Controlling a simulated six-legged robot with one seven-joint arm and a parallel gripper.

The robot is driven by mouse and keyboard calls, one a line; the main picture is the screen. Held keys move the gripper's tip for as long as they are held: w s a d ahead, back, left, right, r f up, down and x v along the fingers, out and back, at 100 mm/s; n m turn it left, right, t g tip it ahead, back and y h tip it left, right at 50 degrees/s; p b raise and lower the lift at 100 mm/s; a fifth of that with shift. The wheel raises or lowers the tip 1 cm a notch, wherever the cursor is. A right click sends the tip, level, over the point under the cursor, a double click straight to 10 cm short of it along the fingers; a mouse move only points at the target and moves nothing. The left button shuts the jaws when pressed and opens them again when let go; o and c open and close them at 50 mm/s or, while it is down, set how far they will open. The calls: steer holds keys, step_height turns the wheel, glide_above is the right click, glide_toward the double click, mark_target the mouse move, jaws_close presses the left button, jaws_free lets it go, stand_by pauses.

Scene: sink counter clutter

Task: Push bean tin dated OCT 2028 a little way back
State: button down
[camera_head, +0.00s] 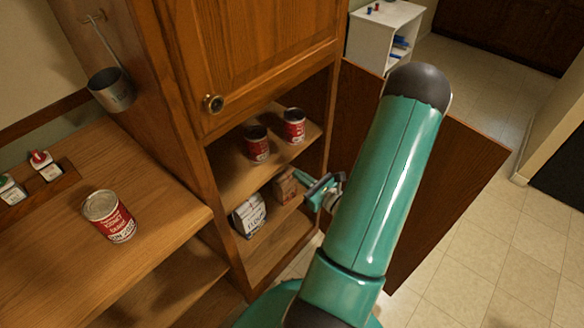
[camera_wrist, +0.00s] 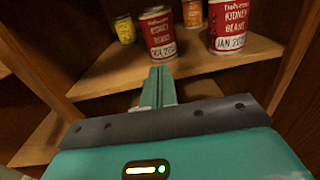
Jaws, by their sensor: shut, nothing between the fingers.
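In the wrist view, a red kidney bean tin (camera_wrist: 160,33) stands upright on the cupboard shelf (camera_wrist: 110,75). Its date label seems to start with OCT; the year is hard to read. A larger-looking red kidney bean tin (camera_wrist: 228,22) stands to its right, labelled JAN. My gripper (camera_wrist: 160,72) is shut and empty, its fingertips in front of the OCT tin's base; I cannot tell whether they touch. In the head view, two red tins, left (camera_head: 257,143) and right (camera_head: 293,126), stand on the shelf, and my gripper (camera_head: 322,190) is at the cupboard's opening, partly hidden by my arm.
A yellow tin (camera_wrist: 124,28) and an orange one (camera_wrist: 192,13) stand further back. A flour bag (camera_head: 249,215) and brown package (camera_head: 286,186) sit on the lower shelf. Another bean tin (camera_head: 108,216) stands on the counter. An open door (camera_head: 450,170) flanks the cupboard.

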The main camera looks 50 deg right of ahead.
mark_target(265, 151)
steer(key=w, duration=1.2)
steer(key=shift+w+d+f, duration=0.1)
steer(key=shift+w+d, duration=0.05)
steer(key=shift+w, duration=0.2)
steer(key=shift+w, duration=1.9)
steer(key=shift+s+d, duration=0.1)
steer(key=shift+s, duration=0.1)
